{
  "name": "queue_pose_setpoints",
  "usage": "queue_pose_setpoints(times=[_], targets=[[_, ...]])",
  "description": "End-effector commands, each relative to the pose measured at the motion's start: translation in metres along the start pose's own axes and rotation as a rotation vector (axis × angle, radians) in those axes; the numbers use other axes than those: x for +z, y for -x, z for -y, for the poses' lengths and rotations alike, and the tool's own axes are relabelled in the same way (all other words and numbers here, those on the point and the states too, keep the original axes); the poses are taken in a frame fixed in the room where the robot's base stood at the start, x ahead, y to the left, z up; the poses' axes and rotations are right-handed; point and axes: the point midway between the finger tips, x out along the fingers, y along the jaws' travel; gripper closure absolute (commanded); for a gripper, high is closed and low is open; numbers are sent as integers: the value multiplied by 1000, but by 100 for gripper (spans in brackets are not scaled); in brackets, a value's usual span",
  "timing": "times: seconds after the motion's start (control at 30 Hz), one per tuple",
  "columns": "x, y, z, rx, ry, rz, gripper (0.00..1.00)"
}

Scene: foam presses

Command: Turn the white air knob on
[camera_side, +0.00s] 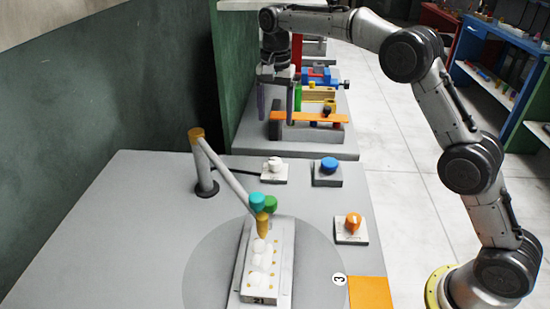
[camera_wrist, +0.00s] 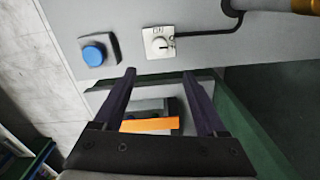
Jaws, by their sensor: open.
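The white air knob (camera_side: 274,163) sits on a small white plate at the back of the grey table, with a black cable running to it from the left. In the wrist view the knob (camera_wrist: 158,44) is on its plate, ahead of the fingertips, with lettering at the plate's edge. My gripper (camera_side: 276,100) points down and is open and empty. In the side view it appears above and behind the knob, over the gap toward the rear bench. In the wrist view my gripper (camera_wrist: 160,80) has its two dark fingers apart, and the knob lies beyond them, untouched.
A blue button (camera_side: 329,165) stands right of the knob, and an orange knob (camera_side: 352,223) is nearer the front. A jointed nozzle arm (camera_side: 225,171) reaches over a white mould (camera_side: 285,262) on a round plate. A rear bench (camera_side: 345,140) holds colored parts. A green wall stands left.

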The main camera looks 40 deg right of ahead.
Motion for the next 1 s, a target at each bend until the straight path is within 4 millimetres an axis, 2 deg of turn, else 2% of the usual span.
queue_pose_setpoints(times=[0.27,0.7,0.83,1.0], targets=[[2,-31,0,13,3,7,26],[2,-114,-1,12,3,7,26],[2,-131,-1,11,3,7,26],[2,-142,-1,9,3,6,26]])
